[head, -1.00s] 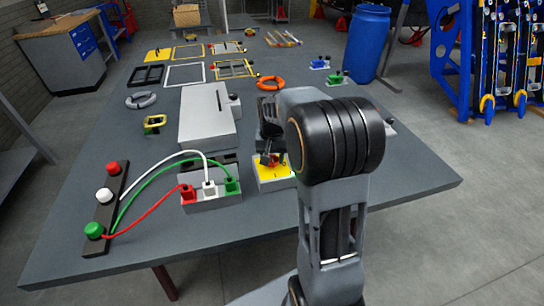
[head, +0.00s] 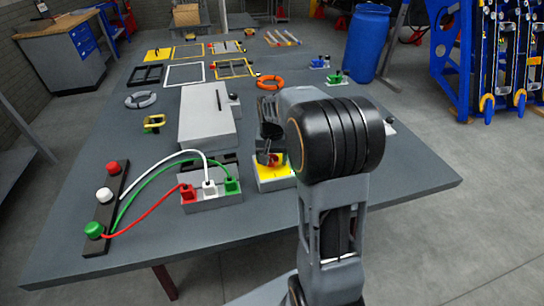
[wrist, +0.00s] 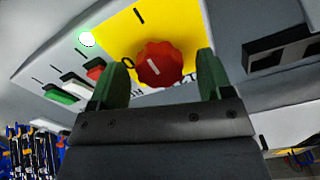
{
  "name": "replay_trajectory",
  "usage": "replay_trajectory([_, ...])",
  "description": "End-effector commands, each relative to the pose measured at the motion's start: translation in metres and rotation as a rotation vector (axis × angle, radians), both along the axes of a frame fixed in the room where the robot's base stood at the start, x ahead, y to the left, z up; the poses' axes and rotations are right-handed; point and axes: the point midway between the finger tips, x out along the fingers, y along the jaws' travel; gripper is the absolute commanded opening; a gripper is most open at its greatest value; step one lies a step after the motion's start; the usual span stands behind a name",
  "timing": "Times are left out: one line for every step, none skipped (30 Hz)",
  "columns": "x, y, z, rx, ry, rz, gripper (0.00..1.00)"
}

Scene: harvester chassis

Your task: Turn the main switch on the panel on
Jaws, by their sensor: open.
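The panel is a light box with a yellow plate (head: 268,184) at the front middle of the table. In the wrist view, the main switch is a red rotary knob (wrist: 159,64) on the yellow plate (wrist: 112,30). A "0" mark is beside the knob and another black line stands farther up the plate. A round lamp (wrist: 87,38) at the plate's edge glows white-green. My gripper (wrist: 162,62) is open, with one green finger at each side of the knob; I cannot tell whether they touch it. In the head view, my gripper (head: 268,158) partly hides the knob (head: 279,160).
A green button (wrist: 61,95) and a red one (wrist: 96,70) sit beside the plate. A socket box with red, white and green plugs (head: 209,188) stands left of the panel, its cables running to a black strip (head: 104,215). A grey box (head: 205,115) stands behind.

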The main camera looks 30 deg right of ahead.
Motion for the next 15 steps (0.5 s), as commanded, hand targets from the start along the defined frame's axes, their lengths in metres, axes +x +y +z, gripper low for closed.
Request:
replay_trajectory([0.000,0.000,0.000,0.000,0.000,0.000,0.73])
replay_trajectory([0.000,0.000,0.000,0.000,0.000,0.001,0.73])
replay_trajectory([0.000,0.000,0.001,0.000,0.000,0.001,0.73])
replay_trajectory([0.000,0.000,0.002,0.000,-0.001,0.001,0.73])
replay_trajectory([0.000,0.000,0.004,-0.001,-0.002,0.001,0.73])
replay_trajectory([0.001,0.000,0.008,0.000,-0.002,0.001,0.73])
replay_trajectory([0.001,0.000,0.011,0.000,-0.003,0.001,0.73])
replay_trajectory([0.001,0.000,0.015,-0.001,-0.004,0.001,0.73])
replay_trajectory([0.001,0.000,0.022,0.000,-0.003,0.001,0.73])
replay_trajectory([0.001,0.000,0.027,-0.001,-0.004,0.001,0.73])
replay_trajectory([0.001,0.000,0.033,-0.001,-0.005,0.001,0.73])
replay_trajectory([0.001,0.000,0.042,-0.002,-0.006,0.001,0.73])
replay_trajectory([0.001,0.000,0.048,-0.001,-0.005,0.001,0.73])
replay_trajectory([0.001,0.000,0.055,-0.001,-0.005,0.001,0.73])
replay_trajectory([0.001,0.000,0.063,-0.001,-0.004,0.001,0.73])
